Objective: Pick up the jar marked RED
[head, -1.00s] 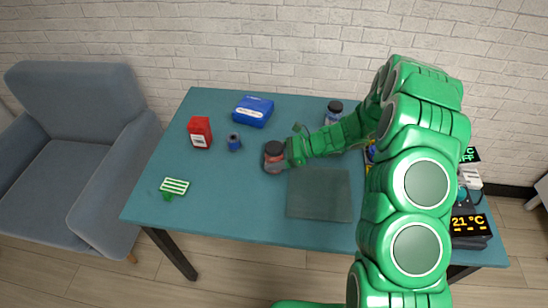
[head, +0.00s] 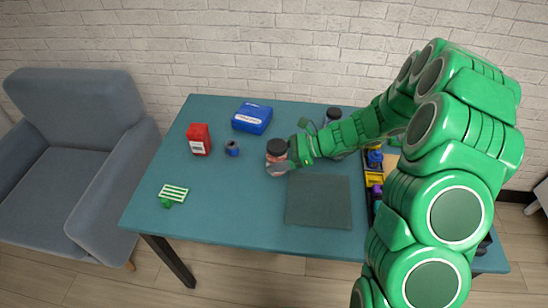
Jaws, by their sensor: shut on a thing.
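A clear jar (head: 277,163) with a dark lid and reddish contents or label stands upright near the middle of the table. My gripper (head: 291,151) reaches it from the right and is shut on its side. The jar's marking is too small to read. A second jar (head: 334,113) with a dark lid is at the back, partly hidden behind my arm. I cannot tell for sure whether the held jar is clear of the table.
On the teal table (head: 190,220) are a red box (head: 199,140), a blue spool (head: 232,148), a blue case (head: 252,117) and a green-striped item (head: 173,193). A dark mat (head: 318,202) lies in front of the jar. A bin with yellow parts (head: 374,179) is partly hidden by my arm.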

